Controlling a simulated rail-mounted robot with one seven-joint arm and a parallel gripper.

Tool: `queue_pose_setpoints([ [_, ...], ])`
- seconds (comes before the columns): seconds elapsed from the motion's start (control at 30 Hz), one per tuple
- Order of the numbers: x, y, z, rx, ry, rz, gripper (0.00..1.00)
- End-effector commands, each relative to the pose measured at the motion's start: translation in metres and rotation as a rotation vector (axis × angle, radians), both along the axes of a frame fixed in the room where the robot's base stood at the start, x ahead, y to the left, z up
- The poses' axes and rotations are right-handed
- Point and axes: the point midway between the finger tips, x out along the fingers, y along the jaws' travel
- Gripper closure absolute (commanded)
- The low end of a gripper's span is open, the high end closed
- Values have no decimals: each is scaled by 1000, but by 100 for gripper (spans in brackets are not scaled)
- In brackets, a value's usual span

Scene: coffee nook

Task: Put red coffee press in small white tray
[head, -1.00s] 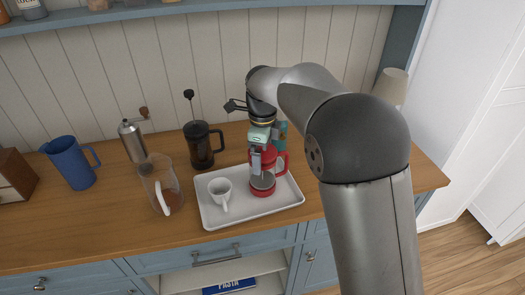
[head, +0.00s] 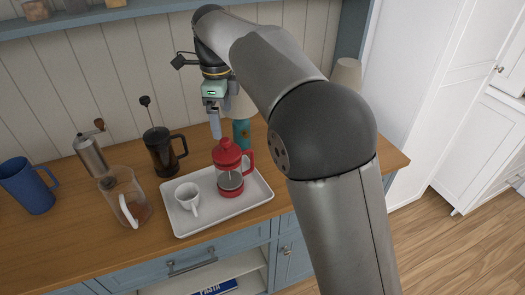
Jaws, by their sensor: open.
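The red coffee press (head: 230,170) stands upright on the right part of the small white tray (head: 182,229), its red handle to the right. A white cup (head: 187,197) stands on the left part of the same tray. My gripper (head: 215,132) is above and behind the press, slightly to its left, apart from it, open and empty. One finger shows clearly; the other is partly hidden by it.
A black coffee press (head: 162,152) stands behind the tray's left side. A glass jug (head: 124,195), a grinder (head: 91,152) and a blue pitcher (head: 28,186) stand further left. A teal bottle (head: 242,133) is close behind the red press. The right counter end is clear.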

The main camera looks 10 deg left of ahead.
Motion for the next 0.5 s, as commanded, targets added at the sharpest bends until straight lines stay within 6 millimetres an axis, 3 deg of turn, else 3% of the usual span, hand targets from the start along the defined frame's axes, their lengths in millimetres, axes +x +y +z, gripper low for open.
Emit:
queue_pose_setpoints([
  [0.17, 0, -1, 1, 0, 0, 0, 5],
  [0.27, 0, -13, 1, 3, 1, 29, 5],
  [0.37, -5, -50, 1, 11, 0, 131, 5],
  [0.5, -34, -134, -8, 29, -10, 413, 5],
])
